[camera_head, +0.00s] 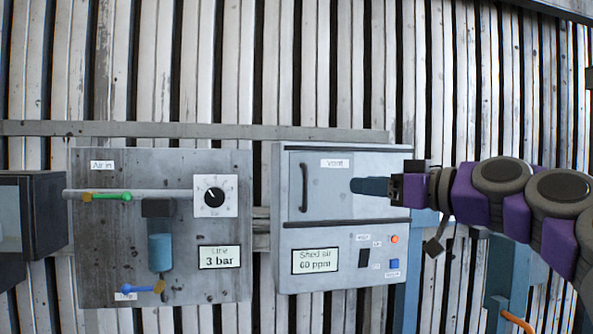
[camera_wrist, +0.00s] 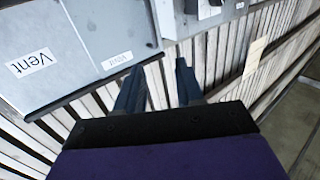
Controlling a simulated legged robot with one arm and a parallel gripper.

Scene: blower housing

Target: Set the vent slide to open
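The vent slide (camera_head: 325,205) is a grey panel with a "Vent" label, set in the upper part of the right-hand box. A dark vertical handle (camera_head: 304,188) is at its left side. My gripper (camera_head: 358,186) is in front of the panel's right part, to the right of the handle and apart from it. The wrist view shows my gripper (camera_wrist: 156,78) with its two blue fingers apart and nothing between them. The handle is not visible there.
Below the slide are a "Shed air 60 ppm" display (camera_head: 316,261), a black switch (camera_head: 363,258), an orange button (camera_head: 394,239) and a blue button (camera_head: 393,263). Left stands an air panel (camera_head: 100,230) with a dial (camera_head: 215,196), a green-handled valve (camera_head: 112,197) and a blue handle (camera_head: 147,288).

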